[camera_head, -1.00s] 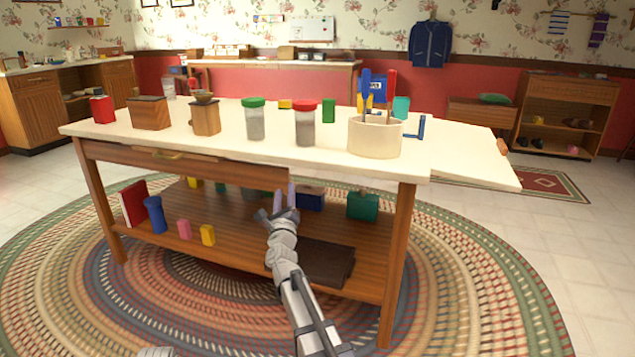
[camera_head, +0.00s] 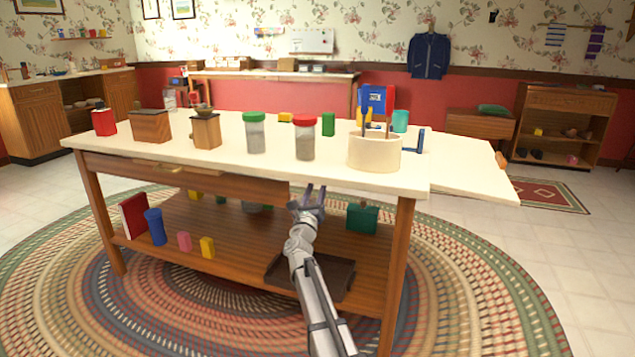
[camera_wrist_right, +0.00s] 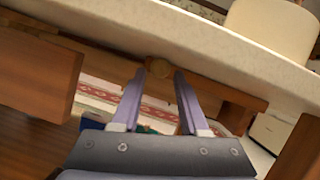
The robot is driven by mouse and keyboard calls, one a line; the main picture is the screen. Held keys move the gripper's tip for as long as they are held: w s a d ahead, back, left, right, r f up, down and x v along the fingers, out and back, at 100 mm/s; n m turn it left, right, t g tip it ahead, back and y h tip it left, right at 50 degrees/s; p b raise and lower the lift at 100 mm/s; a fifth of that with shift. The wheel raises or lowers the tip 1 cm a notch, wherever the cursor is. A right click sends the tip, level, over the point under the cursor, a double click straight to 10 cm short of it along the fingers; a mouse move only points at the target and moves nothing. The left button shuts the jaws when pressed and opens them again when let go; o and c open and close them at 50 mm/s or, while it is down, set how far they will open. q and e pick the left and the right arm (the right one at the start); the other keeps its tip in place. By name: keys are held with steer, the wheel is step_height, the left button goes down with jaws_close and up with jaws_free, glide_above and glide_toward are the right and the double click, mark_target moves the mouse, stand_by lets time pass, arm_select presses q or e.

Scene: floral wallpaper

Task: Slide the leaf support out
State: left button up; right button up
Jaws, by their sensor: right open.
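The leaf support looks to be the wooden bar (camera_wrist_right: 215,92) with a round knob (camera_wrist_right: 158,70), just under the tabletop edge in the right wrist view. My right gripper (camera_wrist_right: 160,78) is open, its two fingers pointing at the knob and on either side of it in the picture. I cannot tell whether they touch it. In the head view my right gripper (camera_head: 310,192) is under the front edge of the cream-topped table (camera_head: 215,165) and hides the knob. The table's leaf (camera_head: 470,178) extends at the right end. My left gripper is not in view.
A cream crock (camera_head: 375,152), two jars (camera_head: 255,135) (camera_head: 304,140) and wooden boxes stand on the tabletop. The lower shelf holds a dark tray (camera_head: 335,277), a green box (camera_head: 362,217) and other items. The drawer front (camera_head: 215,182) is left of my gripper.

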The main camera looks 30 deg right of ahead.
steer(key=shift+x, duration=0.85)
jaws_close()
stand_by(0.8)
